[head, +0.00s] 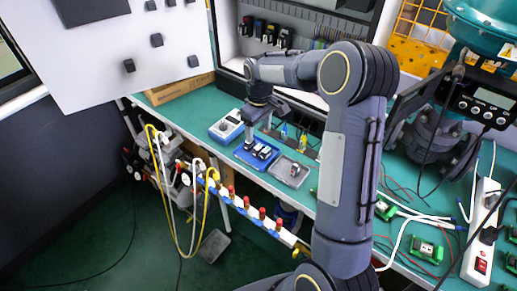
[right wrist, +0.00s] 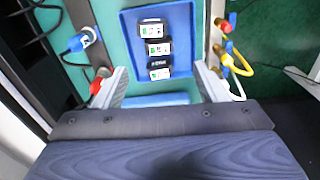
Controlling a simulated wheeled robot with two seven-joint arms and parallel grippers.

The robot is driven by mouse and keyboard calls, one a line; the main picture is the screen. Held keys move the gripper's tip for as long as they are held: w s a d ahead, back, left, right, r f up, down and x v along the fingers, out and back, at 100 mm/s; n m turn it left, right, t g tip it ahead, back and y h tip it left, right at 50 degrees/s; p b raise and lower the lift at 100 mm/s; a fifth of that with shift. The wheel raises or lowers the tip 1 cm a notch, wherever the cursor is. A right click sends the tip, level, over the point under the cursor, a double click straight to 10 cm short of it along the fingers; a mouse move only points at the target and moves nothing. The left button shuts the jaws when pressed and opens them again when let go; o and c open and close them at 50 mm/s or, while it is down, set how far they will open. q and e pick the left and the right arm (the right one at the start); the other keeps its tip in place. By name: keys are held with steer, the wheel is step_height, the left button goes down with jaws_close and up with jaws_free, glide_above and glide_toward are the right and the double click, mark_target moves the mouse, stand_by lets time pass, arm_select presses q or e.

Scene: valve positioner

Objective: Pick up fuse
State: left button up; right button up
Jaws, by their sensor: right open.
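Several small black fuses with white and green labels (head: 262,152) lie in a blue tray (head: 245,158) on the green bench. In the right wrist view, three fuses (right wrist: 158,48) stand in a column inside the blue tray (right wrist: 187,52). My right gripper (head: 250,131) is above the tray and points down. In the wrist view its two fingers (right wrist: 159,72) are spread wide, on either side of the tray, with nothing between them in its grasp. The fuses are apart from the fingers. My left gripper is not in view.
Coloured cables hang from a rail (head: 250,216) at the bench's front. A white power strip (head: 482,235) and green modules (head: 427,249) lie at right.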

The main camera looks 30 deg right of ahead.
mark_target(258, 147)
step_height(258, 147, down, 9)
steer(key=shift+w+f+p, duration=0.1)
steer(key=shift+w+p, duration=0.05)
steer(key=shift+p, duration=0.45)
steer(key=shift+c, duration=0.2)
steer(key=c, duration=1)
